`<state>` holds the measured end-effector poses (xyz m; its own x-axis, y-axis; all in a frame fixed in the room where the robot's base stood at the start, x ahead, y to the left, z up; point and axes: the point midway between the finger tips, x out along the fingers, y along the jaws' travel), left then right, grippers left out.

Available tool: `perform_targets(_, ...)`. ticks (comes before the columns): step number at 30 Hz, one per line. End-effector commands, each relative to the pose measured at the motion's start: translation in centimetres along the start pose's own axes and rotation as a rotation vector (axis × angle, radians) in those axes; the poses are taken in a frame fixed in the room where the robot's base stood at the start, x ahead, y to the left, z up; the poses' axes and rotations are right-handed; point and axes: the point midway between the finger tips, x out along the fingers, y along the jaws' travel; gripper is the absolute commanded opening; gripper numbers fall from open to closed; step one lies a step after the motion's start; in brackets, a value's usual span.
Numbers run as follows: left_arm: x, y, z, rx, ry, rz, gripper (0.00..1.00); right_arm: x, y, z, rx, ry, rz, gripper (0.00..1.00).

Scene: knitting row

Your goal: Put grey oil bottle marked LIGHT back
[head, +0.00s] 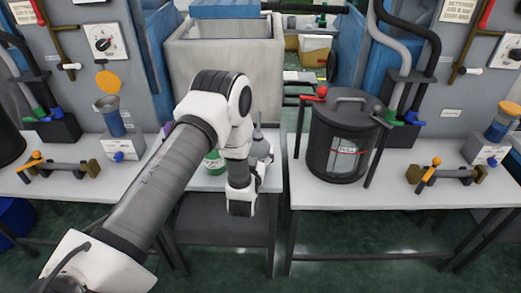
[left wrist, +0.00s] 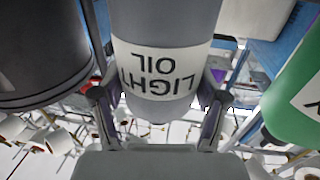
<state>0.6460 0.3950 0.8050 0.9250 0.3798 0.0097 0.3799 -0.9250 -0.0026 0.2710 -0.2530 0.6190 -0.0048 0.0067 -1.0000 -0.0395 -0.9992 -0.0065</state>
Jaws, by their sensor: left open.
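The grey oil bottle (left wrist: 165,25) marked LIGHT OIL on a white label fills the upper middle of the left wrist view, where its lettering is upside down. In the head view its grey top (head: 258,134) shows on the middle table, partly behind my left arm. My left gripper (left wrist: 158,100) is open, with one finger on each side of the bottle. I cannot tell whether the fingers touch it. My right gripper is not in view.
A green bottle (head: 213,163) stands left of the grey one; it also shows in the left wrist view (left wrist: 297,95). A dark drum (head: 345,135) with a lid stands on the right table (head: 400,197). A gap separates the two tables.

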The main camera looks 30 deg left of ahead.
Motion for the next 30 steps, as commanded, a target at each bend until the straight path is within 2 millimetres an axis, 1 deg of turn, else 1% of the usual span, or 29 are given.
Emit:
perform_targets(1, -0.1, 0.0, 0.2, 0.001, -0.006, 0.001, 0.83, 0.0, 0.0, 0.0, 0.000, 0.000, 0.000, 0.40)
perform_targets(2, -0.1, 0.0, 0.2, 0.001, -0.006, 0.001, 0.94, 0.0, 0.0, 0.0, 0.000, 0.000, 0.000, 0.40)
perform_targets(3, -0.1, 0.0, 0.2, 0.001, -0.006, 0.001, 0.98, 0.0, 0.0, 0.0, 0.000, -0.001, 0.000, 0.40)
perform_targets(12, -0.1, 0.0, 0.1, 0.001, -0.005, 0.001, 0.98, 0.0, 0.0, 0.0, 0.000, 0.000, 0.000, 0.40)
perform_targets(15, -0.7, 0.0, 0.2, 0.002, -0.005, 0.001, 0.98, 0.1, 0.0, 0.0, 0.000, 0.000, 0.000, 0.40)
perform_targets(17, -1.6, 0.1, 0.2, 0.002, -0.007, 0.002, 0.98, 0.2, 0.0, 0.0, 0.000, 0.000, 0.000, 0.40)
perform_targets(20, -3.8, 0.1, 0.3, 0.003, -0.008, 0.004, 0.98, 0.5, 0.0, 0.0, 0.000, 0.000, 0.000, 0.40)
perform_targets(24, -7.5, 0.1, 0.3, 0.003, -0.009, 0.004, 0.98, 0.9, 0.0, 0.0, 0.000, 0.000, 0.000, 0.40)
perform_targets(27, -9.8, 0.1, 0.3, 0.003, -0.008, 0.004, 0.98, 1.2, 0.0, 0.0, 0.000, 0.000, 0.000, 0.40)
perform_targets(30, -11.3, 0.1, 0.2, 0.002, -0.006, 0.003, 0.98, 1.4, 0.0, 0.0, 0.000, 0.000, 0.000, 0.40)
